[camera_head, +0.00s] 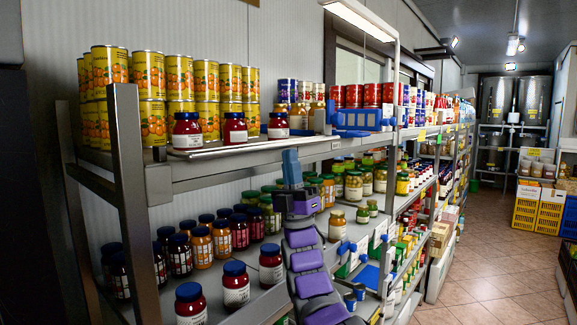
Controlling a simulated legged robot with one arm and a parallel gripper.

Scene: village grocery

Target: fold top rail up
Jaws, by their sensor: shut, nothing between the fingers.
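A grey metal rail (235,169) runs along the front edge of the upper shelf, below the front row of jars. It lies level; I cannot make out a hinge on it. My gripper (291,160), with blue fingers pointing up, is at the end of my purple arm. It is shut and empty. In the picture it overlaps the rail's right half; I cannot tell whether it touches it. The fingers hide a short piece of the rail.
Yellow cans (150,75) and red jars (187,131) stand on the upper shelf. Several dark-lidded jars (200,245) stand on the lower shelf. A grey upright post (134,200) stands at the left. Blue parts (358,119) are on the upper shelf at right. The tiled aisle (495,285) is clear.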

